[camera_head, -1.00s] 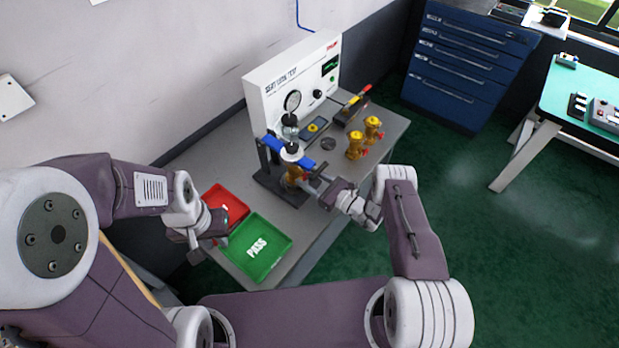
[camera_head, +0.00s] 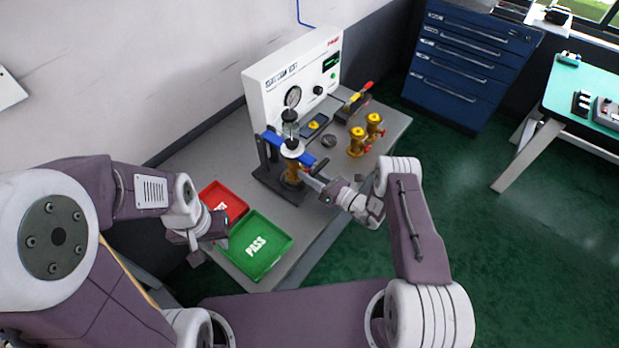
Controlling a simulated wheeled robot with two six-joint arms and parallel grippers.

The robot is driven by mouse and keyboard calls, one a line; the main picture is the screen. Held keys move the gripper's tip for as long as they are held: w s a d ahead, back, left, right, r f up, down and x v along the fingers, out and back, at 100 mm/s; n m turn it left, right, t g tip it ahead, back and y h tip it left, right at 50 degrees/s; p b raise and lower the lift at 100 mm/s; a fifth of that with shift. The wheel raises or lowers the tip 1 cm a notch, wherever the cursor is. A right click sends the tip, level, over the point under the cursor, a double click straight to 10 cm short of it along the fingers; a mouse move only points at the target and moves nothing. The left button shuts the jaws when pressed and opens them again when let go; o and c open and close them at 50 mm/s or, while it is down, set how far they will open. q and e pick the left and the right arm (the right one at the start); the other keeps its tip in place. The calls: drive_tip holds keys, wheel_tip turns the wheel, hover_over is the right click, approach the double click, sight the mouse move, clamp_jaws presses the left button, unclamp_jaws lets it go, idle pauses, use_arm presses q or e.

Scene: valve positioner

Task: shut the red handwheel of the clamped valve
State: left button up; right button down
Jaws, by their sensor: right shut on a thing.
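The clamped valve (camera_head: 292,174) is a brass body standing upright in the dark clamp fixture with blue parts (camera_head: 272,142), in front of the white test panel. My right gripper (camera_head: 313,180) reaches in from the right and is shut at the valve's right side, where the red handwheel (camera_head: 304,170) shows only as a small bit of red; the fingers mostly hide it. My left gripper (camera_head: 222,232) hangs over the left edge of the green tray, away from the valve; its fingertips are too small to read.
A red tray (camera_head: 222,196) and a green PASS tray (camera_head: 256,262) lie at the bench's near left. Two loose brass valves (camera_head: 357,142) (camera_head: 374,126) stand to the right of the fixture. The white test panel (camera_head: 262,92) with a gauge stands at the back.

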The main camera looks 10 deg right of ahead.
drive_tip(key=m+b, duration=0.3)
drive_tip(key=m, duration=0.3)
drive_tip(key=shift+f, duration=0.1)
drive_tip(key=m+b, duration=0.2)
drive_tip(key=m, duration=0.4)
drive_tip(key=shift+m, duration=0.4)
drive_tip(key=m, duration=0.3)
drive_tip(key=shift+m+b, duration=0.3)
drive_tip(key=m, duration=0.3)
drive_tip(key=shift+m, duration=0.3)
drive_tip(key=m, duration=0.6)
drive_tip(key=shift+m+b, duration=0.3)
drive_tip(key=shift+b, duration=0.05)
drive_tip(key=c, duration=1.1)
unclamp_jaws()
drive_tip(key=shift+o, duration=0.2)
